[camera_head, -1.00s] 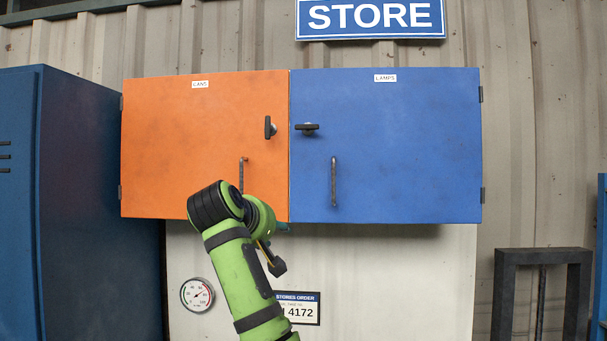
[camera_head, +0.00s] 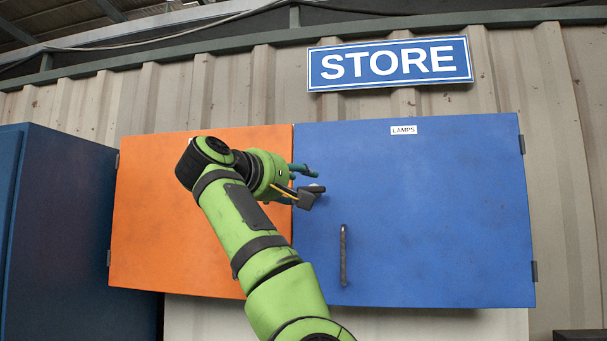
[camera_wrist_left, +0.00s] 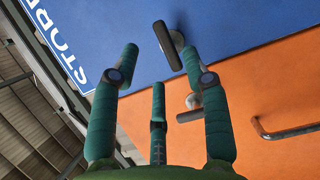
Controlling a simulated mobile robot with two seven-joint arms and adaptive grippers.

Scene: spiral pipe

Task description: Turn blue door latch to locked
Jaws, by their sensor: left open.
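The blue door (camera_head: 430,230) is closed, labelled LAMPS. Its black latch (camera_wrist_left: 165,42) shows in the left wrist view, lying roughly crosswise to the seam between the doors. In the head view it is mostly hidden behind my gripper. My left gripper (camera_head: 306,172) is in front of the blue door's left edge, over the latch area. In the left wrist view my teal fingers (camera_wrist_left: 159,52) are spread, with the latch in the picture gap between the two outer fingertips. I cannot tell whether they touch it. My right gripper is not in view.
The closed orange door (camera_head: 140,230) adjoins on the left; its latch (camera_wrist_left: 192,108) lies near the right-hand finger in the wrist view. A bar handle (camera_head: 343,255) projects from the blue door below my gripper. A dark blue cabinet (camera_head: 60,230) stands left.

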